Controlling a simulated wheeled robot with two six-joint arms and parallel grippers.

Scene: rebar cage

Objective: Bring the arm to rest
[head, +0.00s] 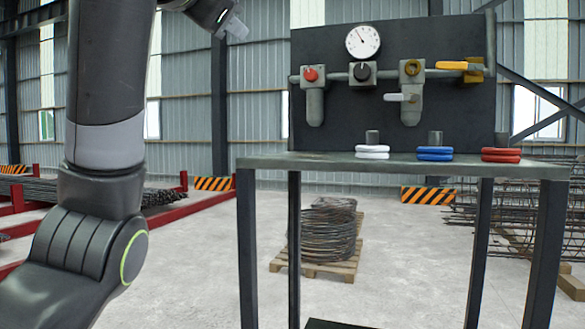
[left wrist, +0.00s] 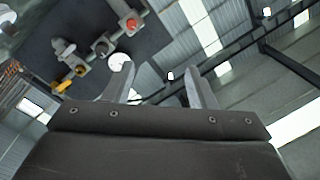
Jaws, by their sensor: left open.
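My left arm (head: 105,140) rises along the left side of the head view. My left gripper (head: 234,27) shows at the top edge, left of the dark valve panel (head: 340,110) and apart from it. In the left wrist view its two fingers (left wrist: 160,88) are spread, with nothing between them. The panel appears tilted at the upper left of that view. My right gripper is in neither view.
A table (head: 400,166) stands before the panel, with white (head: 372,152), blue (head: 435,154) and red (head: 501,155) rings on it. The panel carries a gauge (head: 362,41), a red knob (head: 310,74) and a yellow handle (head: 452,66). Coiled wire (head: 328,232) sits on a pallet behind.

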